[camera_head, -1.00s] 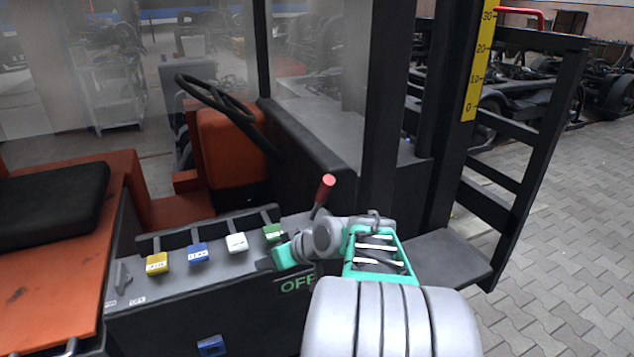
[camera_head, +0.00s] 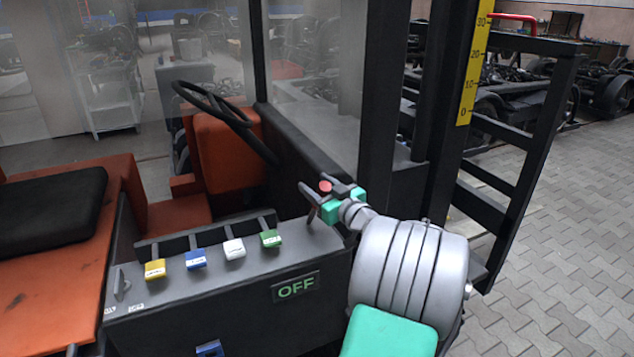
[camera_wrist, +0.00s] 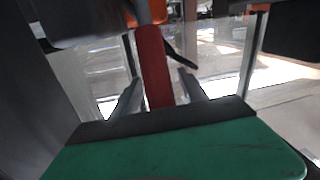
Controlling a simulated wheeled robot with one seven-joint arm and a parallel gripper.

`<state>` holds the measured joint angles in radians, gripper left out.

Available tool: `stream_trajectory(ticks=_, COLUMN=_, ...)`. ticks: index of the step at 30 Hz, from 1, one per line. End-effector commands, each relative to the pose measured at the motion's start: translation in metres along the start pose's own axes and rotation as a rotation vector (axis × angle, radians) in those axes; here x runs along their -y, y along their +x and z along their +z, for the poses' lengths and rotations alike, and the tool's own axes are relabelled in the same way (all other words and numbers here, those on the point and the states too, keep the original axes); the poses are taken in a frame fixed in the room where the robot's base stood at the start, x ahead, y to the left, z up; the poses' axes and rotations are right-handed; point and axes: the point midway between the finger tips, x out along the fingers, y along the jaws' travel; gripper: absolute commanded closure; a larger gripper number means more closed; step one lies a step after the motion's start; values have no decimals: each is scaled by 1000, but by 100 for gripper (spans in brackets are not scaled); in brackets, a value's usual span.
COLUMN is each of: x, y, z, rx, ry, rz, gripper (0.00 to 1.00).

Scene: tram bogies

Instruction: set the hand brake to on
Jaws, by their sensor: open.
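The hand brake lever has a red grip; in the head view only its red top (camera_head: 325,187) shows between my fingers. In the wrist view the red handle (camera_wrist: 153,65) stands upright between the two fingers of my gripper (camera_wrist: 158,82), with a gap visible on both sides. My gripper (camera_head: 322,190) is open, its fingers to either side of the handle. The lower part of the lever is hidden by my gripper. A sign (camera_head: 296,287) on the front of the console reads OFF in green letters.
The console (camera_head: 225,275) carries several levers with yellow, blue, white and green (camera_head: 271,239) knobs left of my gripper. A steering wheel (camera_head: 215,105) stands behind. A dark mast post (camera_head: 381,110) rises close behind and right of my gripper. Paved floor lies open at right.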

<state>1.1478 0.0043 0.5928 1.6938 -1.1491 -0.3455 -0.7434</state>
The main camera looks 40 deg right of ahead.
Motion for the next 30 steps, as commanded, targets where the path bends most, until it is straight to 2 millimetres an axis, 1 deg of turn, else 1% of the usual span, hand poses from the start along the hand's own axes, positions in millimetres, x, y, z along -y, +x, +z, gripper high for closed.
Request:
stream_trajectory(ticks=6, x=0, y=1, z=0, rx=0, ry=0, rz=0, gripper=50)
stream_trajectory(ticks=7, x=0, y=1, z=0, rx=0, ry=0, rz=0, gripper=51)
stream_trajectory(ticks=24, x=0, y=1, z=0, rx=1, ry=0, rz=0, gripper=98)
stream_trajectory(ticks=25, x=0, y=1, z=0, rx=1, ry=0, rz=0, gripper=100)
stream_trajectory(ticks=30, x=0, y=1, z=0, rx=1, ry=0, rz=0, gripper=100)
